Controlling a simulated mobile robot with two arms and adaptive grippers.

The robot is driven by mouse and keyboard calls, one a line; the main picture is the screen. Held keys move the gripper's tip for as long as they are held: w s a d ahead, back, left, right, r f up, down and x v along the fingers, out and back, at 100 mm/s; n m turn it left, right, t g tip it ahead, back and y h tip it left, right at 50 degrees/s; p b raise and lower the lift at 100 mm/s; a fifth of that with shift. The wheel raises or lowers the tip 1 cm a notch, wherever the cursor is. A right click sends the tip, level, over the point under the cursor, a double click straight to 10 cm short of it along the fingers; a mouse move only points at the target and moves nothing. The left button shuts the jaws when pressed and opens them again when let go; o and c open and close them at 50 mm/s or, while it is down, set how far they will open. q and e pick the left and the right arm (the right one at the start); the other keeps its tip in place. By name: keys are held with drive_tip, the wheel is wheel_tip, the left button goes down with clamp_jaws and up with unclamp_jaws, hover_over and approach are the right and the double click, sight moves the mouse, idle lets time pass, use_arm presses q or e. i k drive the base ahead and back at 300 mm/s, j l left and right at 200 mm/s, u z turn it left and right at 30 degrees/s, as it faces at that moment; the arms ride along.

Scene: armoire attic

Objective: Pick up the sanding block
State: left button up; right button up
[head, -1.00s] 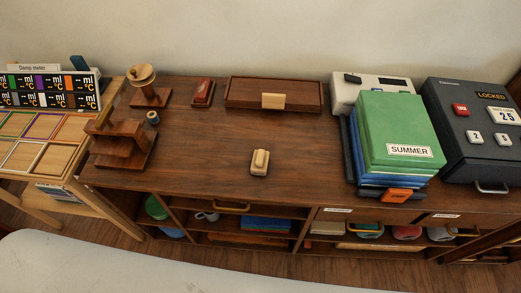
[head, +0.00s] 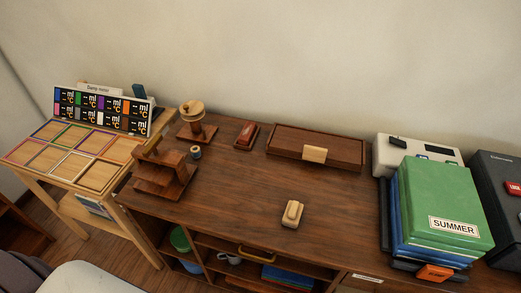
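A small pale wooden block with a raised rounded grip (head: 292,213) lies on the front middle of the dark wooden cabinet top (head: 245,190). It looks like the sanding block. Another small block with a red top on a dark base (head: 246,134) lies further back, left of the long wooden box; I cannot tell what it is. Neither of my grippers is in view.
A long wooden box (head: 340,149) lies at the back. Green and blue binders marked SUMMER (head: 440,200) are stacked at right, near a white device (head: 420,150). A stepped wooden stand (head: 160,175) stands at left. The top around the pale block is clear.

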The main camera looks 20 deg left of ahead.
sight(291, 217)
drive_tip(key=k+j+z, duration=0.1)
drive_tip(key=j+z, duration=0.25)
drive_tip(key=k+j+z, duration=0.15)
drive_tip(key=j+z, duration=0.2)
drive_tip(key=j, duration=0.15)
drive_tip(key=k+j+z, duration=0.2)
drive_tip(key=j+z, duration=0.15)
